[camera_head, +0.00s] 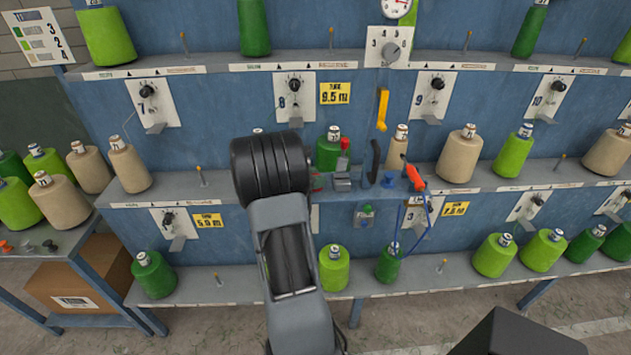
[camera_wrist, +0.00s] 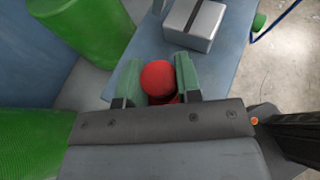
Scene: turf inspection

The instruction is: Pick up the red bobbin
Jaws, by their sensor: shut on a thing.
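The red bobbin (camera_wrist: 158,78) shows in the wrist view as a rounded red top with more red below it. It sits between the two green-grey fingers of my gripper (camera_wrist: 158,82), which are shut on it. Its lower part is hidden by my gripper's body. I cannot tell whether the bobbin still touches the shelf.
A grey slotted box (camera_wrist: 194,23) stands just beyond the bobbin on the blue shelf (camera_wrist: 228,75). Large green cones (camera_wrist: 85,25) are close on the left.

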